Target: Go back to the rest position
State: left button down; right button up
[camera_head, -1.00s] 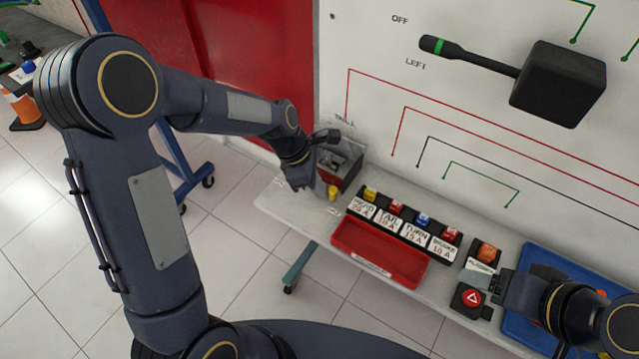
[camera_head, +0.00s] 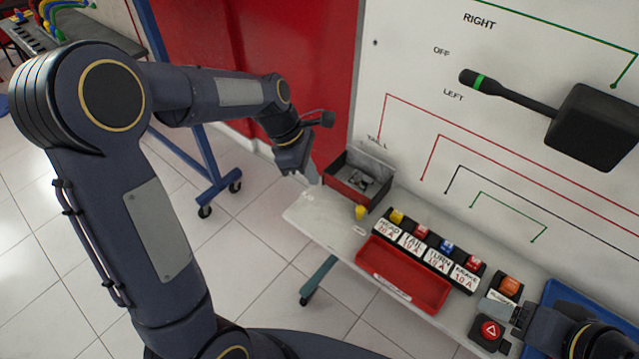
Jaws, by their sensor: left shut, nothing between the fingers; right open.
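My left gripper (camera_head: 314,174) is shut and empty. It hangs in the air at the left end of the shelf, just left of a dark box (camera_head: 359,181) with a red front. My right gripper (camera_head: 496,313) is open at the lower right, close to the orange-topped relay (camera_head: 508,287) and the hazard button (camera_head: 490,332). I cannot tell from this view whether it touches either.
The shelf (camera_head: 318,218) carries a loose yellow piece (camera_head: 361,212), a row of labelled fuses (camera_head: 428,243), a red tray (camera_head: 403,274) and a blue tray (camera_head: 570,295). A black lever (camera_head: 510,92) juts from the white panel. A blue wheeled stand (camera_head: 190,110) is behind my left arm.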

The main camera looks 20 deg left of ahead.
pick_arm(q)
jog(key=shift+a+r, duration=0.1)
jog(key=shift+r, duration=0.35)
jog(key=shift+r, duration=0.1)
jog(key=s+r+m+t+p, duration=0.1)
jog(key=s+r+m, duration=0.2)
jog(key=s+m, duration=0.3)
jog(key=s+a+r+m+t+p, duration=0.1)
jog(key=s+r+m+t+p, duration=0.1)
jog(key=s+r+m, duration=0.2)
jog(key=s+a+r+m+t+p, duration=0.1)
jog(key=s+r+m+t, duration=0.1)
jog(key=s+m, duration=0.6)
jog(key=s+r, duration=0.1)
jog(key=s, duration=0.3)
jog(key=shift+r+y+p, duration=0.25)
jog(key=shift+y+p, duration=0.05)
jog(key=shift+p, duration=0.1)
